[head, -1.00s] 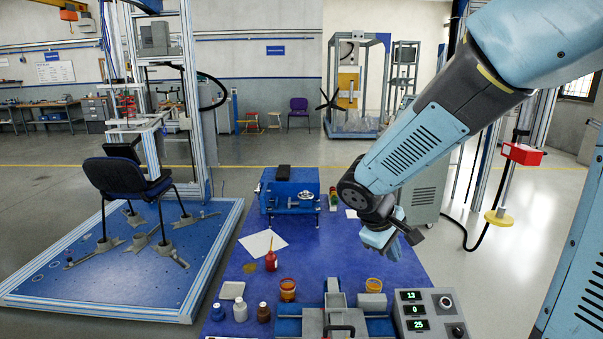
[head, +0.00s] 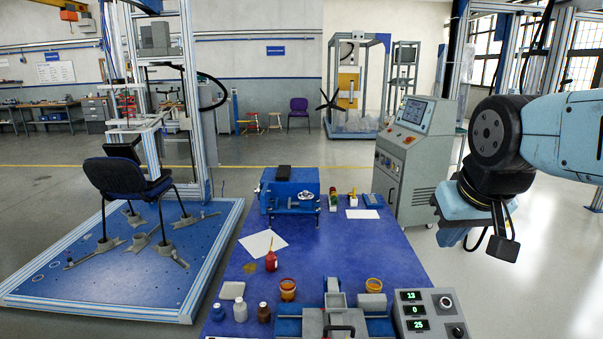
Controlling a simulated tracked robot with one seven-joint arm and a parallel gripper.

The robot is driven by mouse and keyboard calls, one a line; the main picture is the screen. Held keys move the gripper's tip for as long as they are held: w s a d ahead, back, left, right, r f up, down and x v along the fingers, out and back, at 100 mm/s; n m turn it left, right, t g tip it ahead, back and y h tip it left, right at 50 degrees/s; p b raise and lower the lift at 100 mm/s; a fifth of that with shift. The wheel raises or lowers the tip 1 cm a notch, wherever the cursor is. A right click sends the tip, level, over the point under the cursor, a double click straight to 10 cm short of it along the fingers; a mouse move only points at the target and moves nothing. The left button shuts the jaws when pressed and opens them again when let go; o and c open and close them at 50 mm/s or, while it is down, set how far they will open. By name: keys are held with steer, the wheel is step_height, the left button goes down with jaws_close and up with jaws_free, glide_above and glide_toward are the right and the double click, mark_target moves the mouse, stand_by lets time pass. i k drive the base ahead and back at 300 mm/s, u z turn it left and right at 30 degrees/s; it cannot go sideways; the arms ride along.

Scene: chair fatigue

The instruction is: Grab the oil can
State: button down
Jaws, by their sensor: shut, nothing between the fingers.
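The oil can (head: 271,261) is a small red can with a thin upright spout. It stands upright on the blue table (head: 345,255), left of its middle, beside a white sheet and a brownish stain. My gripper (head: 474,226) is off the table's right side, in the air, well to the right of the oil can and apart from it. It is shut and empty. Its fingertips are hard to make out at this angle.
A blue machine (head: 290,192) stands at the table's back. Small bottles (head: 240,309), an orange jar (head: 288,289), a grey vise-like fixture (head: 335,318) and a display box (head: 430,313) line the front. A grey control cabinet (head: 412,165) stands behind the table's right side.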

mark_target(270, 259)
steer(key=u, duration=0.1)
steer(key=k, duration=0.5)
steer(key=z, duration=0.45)
steer(key=i, duration=0.1)
steer(key=u, duration=2.5)
steer(key=i, duration=3.1)
steer(key=z, duration=0.05)
